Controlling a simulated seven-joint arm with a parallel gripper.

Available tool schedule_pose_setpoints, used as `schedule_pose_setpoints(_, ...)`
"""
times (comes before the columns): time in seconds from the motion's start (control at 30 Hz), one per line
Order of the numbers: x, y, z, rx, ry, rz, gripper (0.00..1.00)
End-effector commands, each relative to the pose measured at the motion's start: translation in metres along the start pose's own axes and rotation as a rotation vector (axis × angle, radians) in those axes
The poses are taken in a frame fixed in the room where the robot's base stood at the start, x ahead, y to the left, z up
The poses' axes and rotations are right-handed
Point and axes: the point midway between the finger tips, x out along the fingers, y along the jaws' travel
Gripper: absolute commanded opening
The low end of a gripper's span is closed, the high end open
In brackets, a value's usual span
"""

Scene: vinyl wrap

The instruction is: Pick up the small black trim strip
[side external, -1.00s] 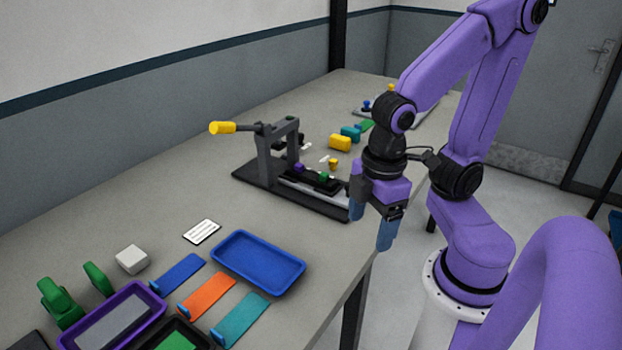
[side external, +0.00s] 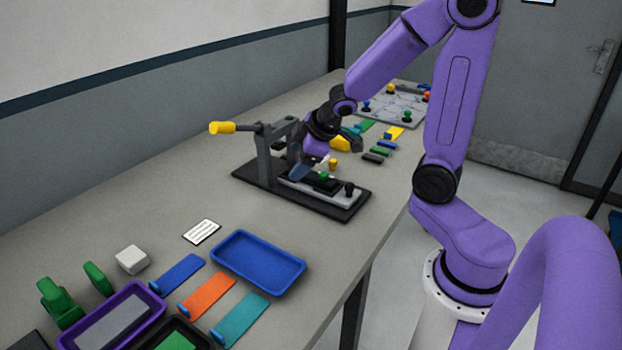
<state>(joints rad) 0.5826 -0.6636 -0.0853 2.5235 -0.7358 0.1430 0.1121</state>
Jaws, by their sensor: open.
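A small black strip (side external: 373,158), which looks like the trim strip, lies on the table behind and to the right of the dark clamp fixture. It is the nearest of a row of coloured strips.
The clamp fixture (side external: 342,208) has a yellow-handled lever (side external: 222,128). Green (side external: 383,151), blue (side external: 388,145) and yellow (side external: 395,133) strips lie beyond the black one. A blue tray (side external: 258,262) and a white card (side external: 202,231) are in front. A board with coloured knobs (side external: 388,110) stands at the back.

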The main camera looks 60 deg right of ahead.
Motion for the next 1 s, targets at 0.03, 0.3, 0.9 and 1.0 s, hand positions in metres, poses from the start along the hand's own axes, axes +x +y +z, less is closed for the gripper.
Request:
schedule_pose_setpoints(0.03, 0.004, 0.010, 0.004, 0.014, 0.004, 0.015, 0.79)
schedule_pose_setpoints(0.3, 0.018, 0.051, 0.025, 0.063, 0.047, 0.067, 0.79)
schedule_pose_setpoints(0.9, 0.017, 0.085, 0.099, 0.201, 0.163, 0.068, 0.79)
schedule_pose_setpoints(1.0, 0.013, 0.083, 0.111, 0.233, 0.191, 0.057, 0.79)
